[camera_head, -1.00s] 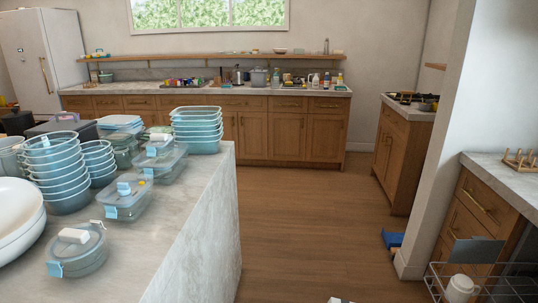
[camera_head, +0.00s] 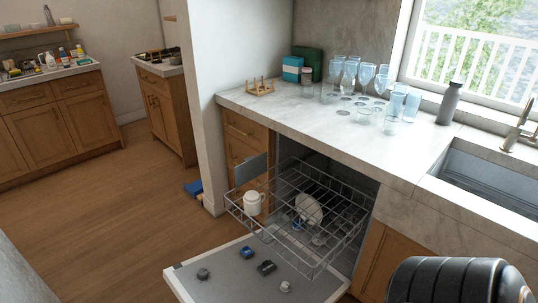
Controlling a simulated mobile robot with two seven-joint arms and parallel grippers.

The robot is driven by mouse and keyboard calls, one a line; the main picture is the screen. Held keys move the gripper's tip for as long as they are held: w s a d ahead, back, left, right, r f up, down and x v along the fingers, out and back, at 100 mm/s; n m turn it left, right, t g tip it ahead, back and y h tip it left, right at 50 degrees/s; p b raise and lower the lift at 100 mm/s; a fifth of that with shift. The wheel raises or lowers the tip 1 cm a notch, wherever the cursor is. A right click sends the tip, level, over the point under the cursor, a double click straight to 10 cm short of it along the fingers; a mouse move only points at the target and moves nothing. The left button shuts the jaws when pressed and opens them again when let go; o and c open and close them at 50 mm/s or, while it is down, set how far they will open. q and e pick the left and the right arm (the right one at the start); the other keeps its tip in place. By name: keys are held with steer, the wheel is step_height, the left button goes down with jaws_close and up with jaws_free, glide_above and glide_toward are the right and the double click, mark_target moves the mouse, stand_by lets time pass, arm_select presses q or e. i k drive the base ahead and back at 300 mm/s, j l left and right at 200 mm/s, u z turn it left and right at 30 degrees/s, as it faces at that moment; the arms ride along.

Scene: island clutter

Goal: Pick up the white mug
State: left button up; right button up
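A white mug (camera_head: 253,203) stands in the left front part of the dishwasher's pulled-out wire rack (camera_head: 344,243). It looks upright, with thin rack wires in front of it. A white plate (camera_head: 308,209) stands tilted on edge farther right in the same rack. Neither of my grippers is in view. A dark rounded part at the bottom right looks like part of my own arm; no fingers show on it.
The open dishwasher door (camera_head: 235,280) lies low in front of the rack, with several small dark things on it. The counter (camera_head: 330,125) above holds glasses and a dark bottle (camera_head: 450,104). A sink (camera_head: 490,180) is at right. Floor (camera_head: 110,215) at left is clear.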

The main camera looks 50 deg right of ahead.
mark_target(252, 201)
steer(key=z, duration=1.45)
